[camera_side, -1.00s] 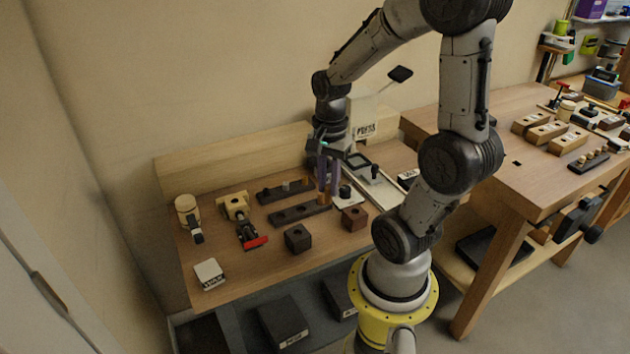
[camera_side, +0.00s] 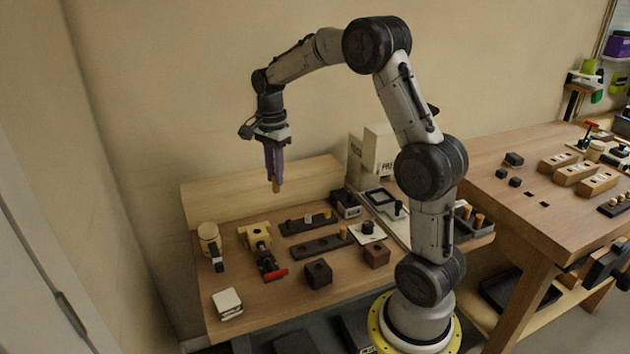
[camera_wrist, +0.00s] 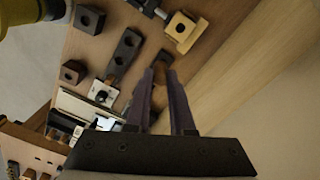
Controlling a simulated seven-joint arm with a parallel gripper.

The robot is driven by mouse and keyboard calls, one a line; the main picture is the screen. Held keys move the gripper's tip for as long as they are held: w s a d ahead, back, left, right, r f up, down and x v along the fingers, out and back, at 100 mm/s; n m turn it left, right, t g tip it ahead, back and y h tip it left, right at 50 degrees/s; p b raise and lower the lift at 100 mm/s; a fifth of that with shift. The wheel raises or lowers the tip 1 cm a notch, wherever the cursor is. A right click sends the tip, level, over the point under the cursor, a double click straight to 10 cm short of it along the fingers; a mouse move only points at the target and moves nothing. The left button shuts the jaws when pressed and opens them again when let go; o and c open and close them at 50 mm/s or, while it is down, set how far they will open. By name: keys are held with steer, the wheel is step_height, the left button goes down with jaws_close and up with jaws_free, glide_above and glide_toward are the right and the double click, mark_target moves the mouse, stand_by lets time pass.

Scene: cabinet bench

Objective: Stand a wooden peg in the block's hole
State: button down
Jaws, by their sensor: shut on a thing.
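My gripper (camera_side: 275,182) is raised high above the back of the bench, fingers pointing down. It is shut on a wooden peg (camera_side: 276,188), whose tan end shows below the fingertips. In the wrist view the fingers (camera_wrist: 163,75) close around it, and most of the peg is hidden. A dark block (camera_side: 318,273) with a round hole in its top sits at the bench front. A browner block (camera_side: 376,255) with a hole stands to its right. Both holes look empty; the dark block (camera_wrist: 89,19) and brown block (camera_wrist: 72,72) also show in the wrist view.
Two dark racks, a back one (camera_side: 292,226) and a front one (camera_side: 318,246), hold a few pegs behind the blocks.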

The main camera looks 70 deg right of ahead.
steer(key=shift+n, duration=0.6)
steer(key=shift+w+a+f, duration=0.5)
steer(key=shift+w+f, duration=0.35)
steer(key=shift+f, duration=1)
steer(key=shift+w+a+f, duration=0.5)
steer(key=shift+w+f, duration=0.3)
steer(key=shift+f, duration=1.05)
steer(key=shift+w+a+f, duration=0.5)
steer(key=shift+w+f, duration=0.35)
steer(key=shift+f, duration=1)
steer(key=shift+f, duration=1.1)
steer(key=c, duration=0.5)
jaws_free()
steer(key=shift+c, duration=0.2)
steer(key=shift+r, duration=0.1)
step_height(320, 180, up, 7)
